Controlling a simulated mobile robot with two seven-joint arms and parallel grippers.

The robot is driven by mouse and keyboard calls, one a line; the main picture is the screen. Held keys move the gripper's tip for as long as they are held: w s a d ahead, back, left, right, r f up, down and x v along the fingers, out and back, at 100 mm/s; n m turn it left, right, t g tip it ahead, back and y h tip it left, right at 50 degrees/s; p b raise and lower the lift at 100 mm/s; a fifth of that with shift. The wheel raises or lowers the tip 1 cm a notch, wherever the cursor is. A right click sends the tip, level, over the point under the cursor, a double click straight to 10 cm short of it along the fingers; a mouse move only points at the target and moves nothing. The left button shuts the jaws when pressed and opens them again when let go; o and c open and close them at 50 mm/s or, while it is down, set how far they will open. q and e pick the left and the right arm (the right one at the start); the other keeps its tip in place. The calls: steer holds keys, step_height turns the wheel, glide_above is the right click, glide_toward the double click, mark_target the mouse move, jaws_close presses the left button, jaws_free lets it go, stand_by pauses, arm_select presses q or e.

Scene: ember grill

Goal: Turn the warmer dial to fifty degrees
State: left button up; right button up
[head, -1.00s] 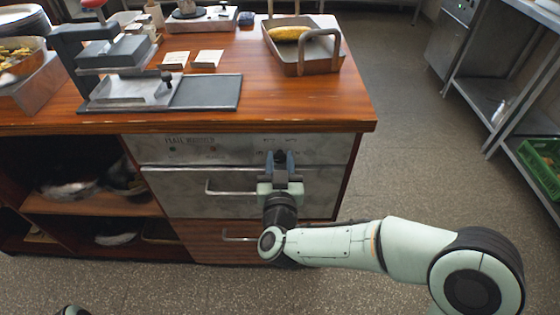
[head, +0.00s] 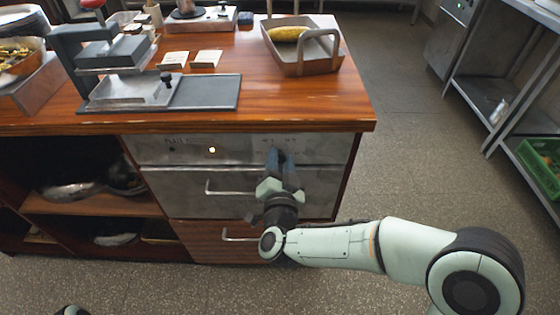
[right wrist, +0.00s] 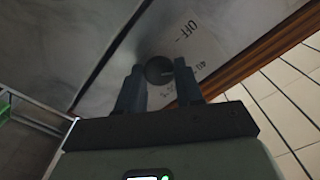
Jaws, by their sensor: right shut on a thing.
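The warmer dial (right wrist: 157,69) is a dark round knob on the grey metal front of the warmer (head: 240,150), below the counter top. My right gripper (head: 279,158) is shut on it, tilted, and mostly hides it in the head view. In the right wrist view my right gripper's fingers (right wrist: 158,88) stand on either side of the knob. Printed marks "OFF" and "40" show beside it; a further mark is partly hidden by a finger. A pale line shows on the knob. A small indicator lamp (head: 212,150) glows on the panel. My left gripper does not show.
A drawer handle (head: 232,189) sits below the panel, left of my right gripper. The wooden counter (head: 300,95) overhangs above, with a tray (head: 315,67) holding a yellow item. The floor to the right is open up to a metal shelf (head: 478,95).

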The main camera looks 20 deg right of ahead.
steer(key=m, duration=0.4)
steer(key=shift+f+m, duration=0.1)
steer(key=shift+m, duration=0.2)
steer(key=m, duration=0.3)
steer(key=shift+m, duration=0.4)
steer(key=m, duration=0.4)
steer(key=shift+f, duration=0.15)
steer(key=shift+m, duration=2.1)
steer(key=o, duration=1)
